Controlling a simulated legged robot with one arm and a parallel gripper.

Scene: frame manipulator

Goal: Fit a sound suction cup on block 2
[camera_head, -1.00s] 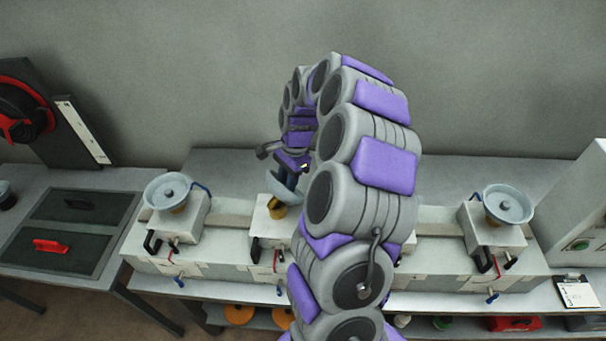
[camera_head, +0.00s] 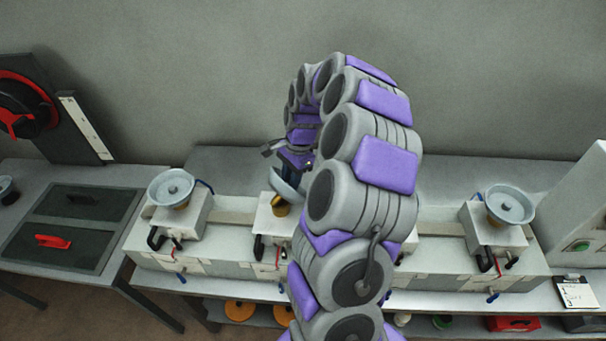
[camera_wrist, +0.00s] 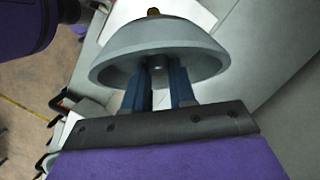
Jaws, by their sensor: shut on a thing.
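A pale grey-blue suction cup (camera_wrist: 160,50) fills the upper middle of the wrist view, and its edge also shows in the head view (camera_head: 284,187). My gripper (camera_wrist: 162,80) is shut on the cup's central stub, with its two blue fingers on either side. In the head view my gripper (camera_head: 292,172) is partly hidden by my arm. The cup is tilted, just above the brass fitting (camera_head: 281,205) of a white block (camera_head: 272,226), left of centre on the rail. I cannot tell whether cup and fitting touch. No block number is readable.
White blocks with cups stand at the left (camera_head: 180,222) and right (camera_head: 490,235) of the bench rail (camera_head: 225,235). A side table with dark trays (camera_head: 85,205) is at left. A white cabinet (camera_head: 580,200) stands at far right.

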